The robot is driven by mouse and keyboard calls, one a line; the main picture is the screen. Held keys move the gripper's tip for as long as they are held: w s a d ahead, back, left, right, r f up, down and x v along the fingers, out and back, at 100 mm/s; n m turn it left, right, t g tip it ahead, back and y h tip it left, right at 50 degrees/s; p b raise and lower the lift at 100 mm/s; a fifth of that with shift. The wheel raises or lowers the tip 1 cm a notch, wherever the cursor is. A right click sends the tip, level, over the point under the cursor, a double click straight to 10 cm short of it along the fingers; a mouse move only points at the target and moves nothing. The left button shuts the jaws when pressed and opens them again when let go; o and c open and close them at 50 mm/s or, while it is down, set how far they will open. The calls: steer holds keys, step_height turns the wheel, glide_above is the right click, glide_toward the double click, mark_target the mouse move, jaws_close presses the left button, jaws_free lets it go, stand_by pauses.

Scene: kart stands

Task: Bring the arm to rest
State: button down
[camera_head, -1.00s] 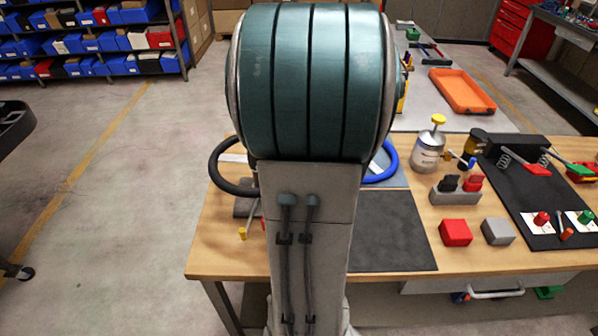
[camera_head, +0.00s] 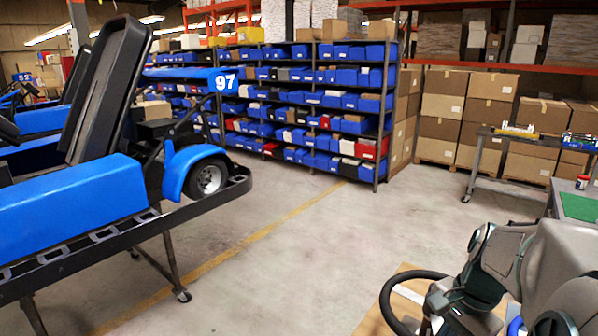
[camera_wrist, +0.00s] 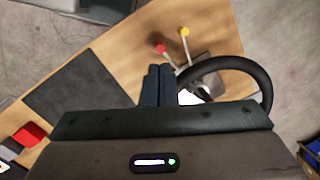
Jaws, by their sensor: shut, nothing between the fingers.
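My gripper (camera_wrist: 158,84) shows in the wrist view with its two dark blue fingers together and nothing between them. It hangs above the wooden workbench (camera_wrist: 105,62), apart from the things on it. My arm also shows at the lower right of the head view, folded over the bench (camera_head: 376,318); the fingertips cannot be made out there.
A black steering wheel (camera_wrist: 262,78) lies beside my gripper, near red (camera_wrist: 160,48) and yellow (camera_wrist: 184,31) knobs. A dark mat (camera_wrist: 75,95) and a red block (camera_wrist: 28,134) lie left. A blue kart (camera_head: 70,205) stands left in the head view; floor between is clear.

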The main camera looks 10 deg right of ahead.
steer(key=s+a+r+n+t+h, duration=0.1)
steer(key=s+a+n, duration=0.3)
steer(key=a+n, duration=1)
steer(key=shift+a+r+t+h, duration=0.15)
steer(key=shift+a+t+h, duration=0.4)
steer(key=shift+t, duration=0.35)
